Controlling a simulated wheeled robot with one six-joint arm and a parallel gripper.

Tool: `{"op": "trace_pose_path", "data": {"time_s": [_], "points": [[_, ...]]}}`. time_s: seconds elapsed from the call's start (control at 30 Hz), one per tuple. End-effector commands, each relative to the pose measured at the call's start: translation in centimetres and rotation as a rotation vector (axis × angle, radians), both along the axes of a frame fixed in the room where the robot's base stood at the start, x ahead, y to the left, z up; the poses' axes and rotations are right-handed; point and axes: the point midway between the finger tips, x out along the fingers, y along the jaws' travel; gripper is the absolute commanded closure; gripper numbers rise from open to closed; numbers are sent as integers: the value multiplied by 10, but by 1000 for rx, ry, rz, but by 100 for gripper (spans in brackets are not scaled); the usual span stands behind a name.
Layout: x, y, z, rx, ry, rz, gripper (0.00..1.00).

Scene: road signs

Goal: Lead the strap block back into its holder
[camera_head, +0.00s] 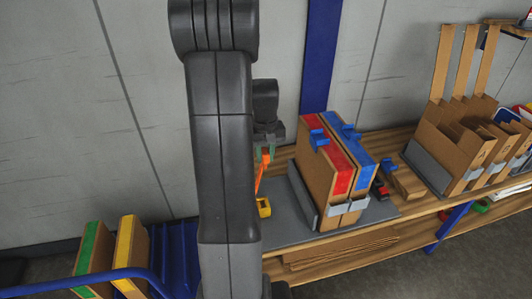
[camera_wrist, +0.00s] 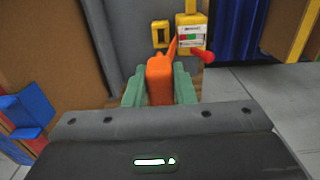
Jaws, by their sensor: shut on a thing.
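An orange piece (camera_wrist: 160,82), which looks like the strap block, is between the green pads of my gripper (camera_wrist: 160,88). A thin orange tip rises from it toward a yellow holder (camera_wrist: 190,20) with a white label. A yellow frame with an opening (camera_wrist: 160,34) stands left of that holder, and a red knob (camera_wrist: 204,57) sits at its right. In the head view, my gripper (camera_head: 266,150) is partly behind my arm, with the orange piece (camera_head: 262,172) hanging below. A yellow part (camera_head: 263,207) is on the bench just under it. I cannot tell whether the piece touches the holder.
Two cardboard boxes with red (camera_head: 336,158) and blue tape (camera_head: 358,156) stand on the grey mat (camera_head: 288,222), right of my gripper. Open cartons (camera_head: 447,150) stand farther right. Boxes with green (camera_head: 90,245) and yellow strips (camera_head: 125,245) are at lower left.

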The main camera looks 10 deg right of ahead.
Motion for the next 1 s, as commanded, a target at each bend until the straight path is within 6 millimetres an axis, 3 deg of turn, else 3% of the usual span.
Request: {"op": "trace_pose_path", "data": {"time_s": [0.03,1.0], "points": [[2,0,-12,0,1,0,91],[37,1,-143,0,2,0,91]]}}
